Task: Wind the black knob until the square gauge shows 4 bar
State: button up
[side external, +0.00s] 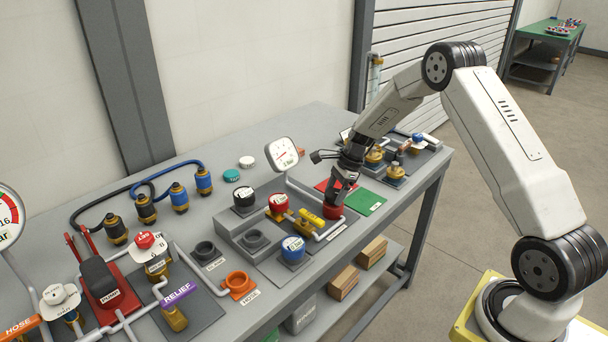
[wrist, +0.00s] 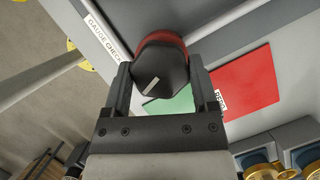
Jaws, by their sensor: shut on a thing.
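The black knob (wrist: 160,75) with a white pointer line sits on a red body (wrist: 163,43) in the wrist view. My gripper (wrist: 162,78) is shut on the knob, with one finger on each side. In the side external view my gripper (side external: 336,192) points down over the red body (side external: 331,212) and hides most of the knob. The square gauge (side external: 281,153) stands on a pipe to the left of my gripper. Its white face carries a red needle and a "bar" marking; the exact reading is too small to tell.
A yellow valve handle (side external: 310,220) lies close left of the red body. A green mat (side external: 364,202) and a red mat (wrist: 246,88) lie beside it. Brass fittings (side external: 394,171) stand to the right. Capped fittings, hoses and another gauge (side external: 8,216) fill the bench's left.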

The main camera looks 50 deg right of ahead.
jog(key=n+g, duration=0.2)
jog(key=n, duration=0.3)
jog(key=shift+d+n, duration=0.1)
jog(key=shift+n, duration=0.2)
jog(key=n+g, duration=0.1)
jog(key=n, duration=0.2)
jog(key=n+g, duration=0.1)
jog(key=n, duration=0.2)
jog(key=shift+w+h, duration=0.15)
jog(key=shift+h, duration=0.15)
jog(key=shift+g, duration=0.3)
jog(key=o, duration=1.1)
jog(key=shift+o, duration=0.2)
jog(key=v, duration=0.7)
jog(key=shift+r, duration=0.35)
